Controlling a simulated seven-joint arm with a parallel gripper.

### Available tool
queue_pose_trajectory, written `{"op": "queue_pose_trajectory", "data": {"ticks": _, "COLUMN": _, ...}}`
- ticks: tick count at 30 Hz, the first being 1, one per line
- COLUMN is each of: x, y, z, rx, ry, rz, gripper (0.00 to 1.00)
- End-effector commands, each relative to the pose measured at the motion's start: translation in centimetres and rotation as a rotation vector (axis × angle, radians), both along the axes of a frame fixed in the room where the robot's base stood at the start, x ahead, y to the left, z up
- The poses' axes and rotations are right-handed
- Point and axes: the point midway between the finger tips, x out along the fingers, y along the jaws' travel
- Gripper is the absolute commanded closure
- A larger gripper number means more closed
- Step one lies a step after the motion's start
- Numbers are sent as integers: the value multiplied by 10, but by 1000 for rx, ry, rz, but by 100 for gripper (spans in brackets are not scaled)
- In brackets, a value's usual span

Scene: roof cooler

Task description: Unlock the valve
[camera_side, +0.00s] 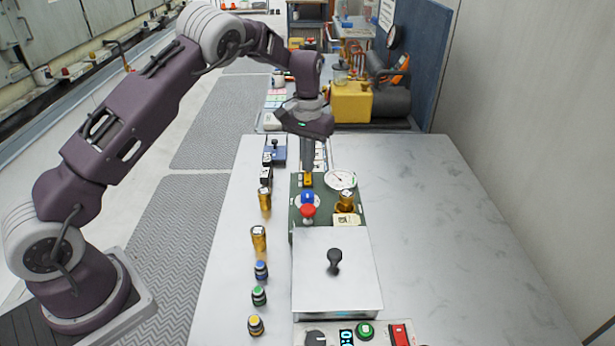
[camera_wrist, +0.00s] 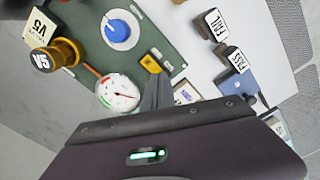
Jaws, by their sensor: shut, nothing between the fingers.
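A dark green panel (camera_side: 300,233) lies on the table, and part of it shows in the wrist view (camera_wrist: 84,22). It carries a blue knob (camera_side: 307,197) on a white dial, also in the wrist view (camera_wrist: 117,31). A small yellow block with a dark face (camera_side: 308,180) sits at the panel's far end, also in the wrist view (camera_wrist: 151,64). My gripper (camera_side: 307,170) points down with shut, empty fingers, close to this yellow block; in the wrist view its fingers (camera_wrist: 158,84) are just beside it. I cannot tell whether they touch.
A round gauge (camera_side: 341,180), a brass V5 piece (camera_side: 346,201) and a red knob (camera_side: 307,211) crowd the panel. A white box with a black knob (camera_side: 334,258) stands in front. Several brass cylinders (camera_side: 265,199) and small jars (camera_side: 259,295) line the left. The table's right side is clear.

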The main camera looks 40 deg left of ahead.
Motion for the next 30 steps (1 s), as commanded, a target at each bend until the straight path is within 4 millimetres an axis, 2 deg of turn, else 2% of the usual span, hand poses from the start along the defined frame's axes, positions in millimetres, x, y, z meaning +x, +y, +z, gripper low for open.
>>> {"op": "queue_pose_trajectory", "data": {"ticks": 21, "x": 0, "y": 0, "z": -10, "rx": 0, "ry": 0, "rz": 0, "gripper": 100}}
{"op": "queue_pose_trajectory", "data": {"ticks": 30, "x": 1, "y": 0, "z": 19, "rx": 0, "ry": -3, "rz": 0, "gripper": 100}}
